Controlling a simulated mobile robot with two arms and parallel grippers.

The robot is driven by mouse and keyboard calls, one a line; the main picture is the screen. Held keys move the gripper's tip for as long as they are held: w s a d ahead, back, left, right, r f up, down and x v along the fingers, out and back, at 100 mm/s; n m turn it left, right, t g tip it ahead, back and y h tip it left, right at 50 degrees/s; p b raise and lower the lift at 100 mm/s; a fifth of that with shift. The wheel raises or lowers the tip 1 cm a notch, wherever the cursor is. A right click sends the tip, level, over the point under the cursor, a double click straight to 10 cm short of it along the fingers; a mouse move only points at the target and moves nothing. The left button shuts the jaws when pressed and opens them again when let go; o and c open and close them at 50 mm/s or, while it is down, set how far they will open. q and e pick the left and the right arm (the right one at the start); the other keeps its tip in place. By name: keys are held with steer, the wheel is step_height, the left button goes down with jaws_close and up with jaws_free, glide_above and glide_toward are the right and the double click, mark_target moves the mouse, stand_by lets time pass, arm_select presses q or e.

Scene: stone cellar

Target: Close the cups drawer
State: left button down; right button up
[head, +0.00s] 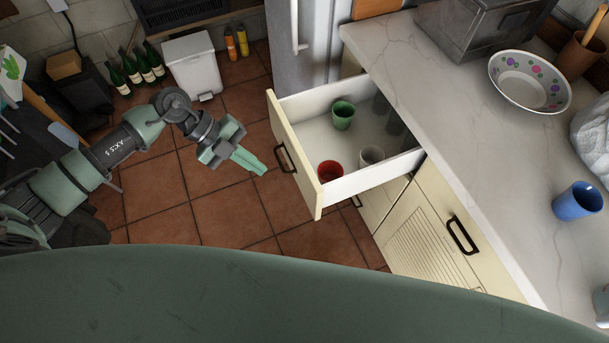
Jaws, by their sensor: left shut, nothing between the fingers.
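The cups drawer (296,157) is pulled out from under the counter. Its cream front has a dark handle (284,158) facing left. Inside are a green cup (343,115), a red cup (330,171), a white cup (371,156) and darker cups or glasses partly in the counter's shadow. My left gripper (261,170) is shut and empty. In the picture it lies just left of the drawer handle, pointing toward it, with a small gap between. My right gripper is not in view.
The marble counter (450,120) carries a patterned bowl (529,82), a blue cup (577,201) and a metal box (480,35). A cabinet with a dark handle (462,235) is below. A white bin (194,65) and several bottles stand at the back left. Tiled floor (225,215) lies clear left of the drawer.

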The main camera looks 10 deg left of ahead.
arm_select(q)
steer(key=p, duration=0.3)
glide_toward(306, 192)
steer(key=x, duration=0.4)
steer(key=shift+w+d+f+y, duration=0.15)
steer(key=shift+d+f+y, duration=0.1)
steer(key=shift+y, duration=0.15)
